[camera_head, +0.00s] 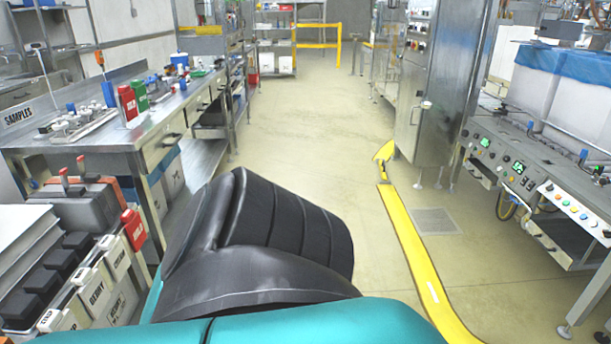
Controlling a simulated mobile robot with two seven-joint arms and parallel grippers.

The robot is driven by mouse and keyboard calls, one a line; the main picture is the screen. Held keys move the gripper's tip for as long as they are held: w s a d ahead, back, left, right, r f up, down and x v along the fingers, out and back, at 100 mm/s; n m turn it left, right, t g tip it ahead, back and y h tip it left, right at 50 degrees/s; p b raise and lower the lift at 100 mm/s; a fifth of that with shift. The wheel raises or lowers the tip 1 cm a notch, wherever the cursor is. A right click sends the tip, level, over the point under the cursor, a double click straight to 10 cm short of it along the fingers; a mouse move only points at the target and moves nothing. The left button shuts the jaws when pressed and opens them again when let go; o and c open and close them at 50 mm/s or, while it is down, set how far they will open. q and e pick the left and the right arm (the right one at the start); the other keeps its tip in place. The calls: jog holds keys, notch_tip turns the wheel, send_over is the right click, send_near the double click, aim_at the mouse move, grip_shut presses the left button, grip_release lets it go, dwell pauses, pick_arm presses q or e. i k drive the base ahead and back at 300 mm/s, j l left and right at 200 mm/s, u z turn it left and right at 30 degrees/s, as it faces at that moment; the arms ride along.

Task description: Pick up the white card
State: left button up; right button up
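No single white card stands out clearly. Several white labelled plates, one reading BERRY (95,291), hang at the lower left beside black blocks (42,279). A flat white slab (22,232) lies at the left edge. I cannot tell whether any of these is the white card. Neither of my grippers is in view. A black ribbed form with teal parts, probably my own body, fills the lower middle and hides the floor behind it.
A metal bench (70,143) marked SAMPLES holds red and green containers at left. A control console (545,168) and white bins with blue liners (585,65) stand at right. A yellow floor strip (408,232) runs past a floor grate (435,221). The central aisle is clear.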

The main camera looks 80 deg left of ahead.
aim_at(117, 258)
jog(key=u, duration=3.9)
jog(key=i+l+u, duration=0.1)
jog(key=u, duration=0.8)
jog(key=i+l+u, duration=0.2)
jog(key=l+u, duration=0.25)
jog(key=i+l+u, duration=0.2)
jog(key=l, duration=0.7)
jog(key=i+l+u, duration=0.15)
jog(key=l, duration=0.4)
